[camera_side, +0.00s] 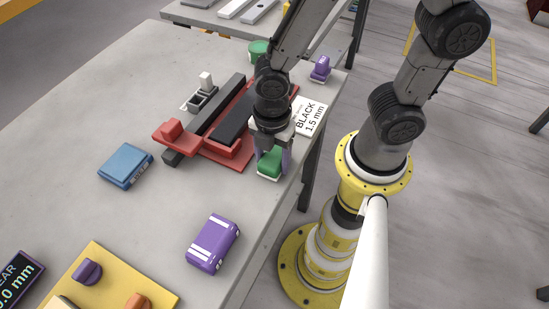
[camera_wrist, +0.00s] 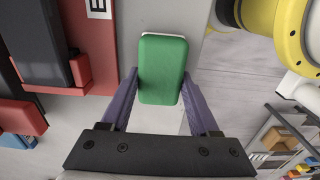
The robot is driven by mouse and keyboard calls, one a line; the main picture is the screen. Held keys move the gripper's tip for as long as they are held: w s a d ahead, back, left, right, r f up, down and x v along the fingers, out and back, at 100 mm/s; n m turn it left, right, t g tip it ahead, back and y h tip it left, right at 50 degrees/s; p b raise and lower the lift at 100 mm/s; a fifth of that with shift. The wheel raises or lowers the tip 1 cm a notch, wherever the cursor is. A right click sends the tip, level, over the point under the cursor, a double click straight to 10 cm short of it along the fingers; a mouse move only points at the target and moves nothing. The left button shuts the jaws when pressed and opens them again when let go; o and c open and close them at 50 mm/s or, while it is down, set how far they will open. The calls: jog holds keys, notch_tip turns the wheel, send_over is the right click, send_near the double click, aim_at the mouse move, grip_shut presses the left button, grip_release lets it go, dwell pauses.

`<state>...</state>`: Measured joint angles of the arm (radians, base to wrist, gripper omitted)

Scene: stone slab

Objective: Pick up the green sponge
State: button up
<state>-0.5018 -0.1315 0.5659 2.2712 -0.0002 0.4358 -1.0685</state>
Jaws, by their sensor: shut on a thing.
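The green sponge (camera_side: 269,163) has a white underside and sits between the purple fingers of my gripper (camera_side: 272,160) near the slab's right edge. In the wrist view the sponge (camera_wrist: 163,68) lies between the two fingertips of my gripper (camera_wrist: 160,90), which is shut on its sides. The side view does not show clearly whether the sponge touches the slab or is just above it.
A red and black fixture (camera_side: 210,125) stands left of my gripper, with a label card (camera_side: 311,117) behind. A blue box (camera_side: 125,165), a purple block (camera_side: 213,243) and a yellow board (camera_side: 105,280) lie on the slab (camera_side: 165,215). A green cup (camera_side: 258,50) is farther back.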

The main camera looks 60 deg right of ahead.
aim_at(272, 158)
jog(key=shift+c, duration=0.7)
notch_tip(272, 158, up, 10)
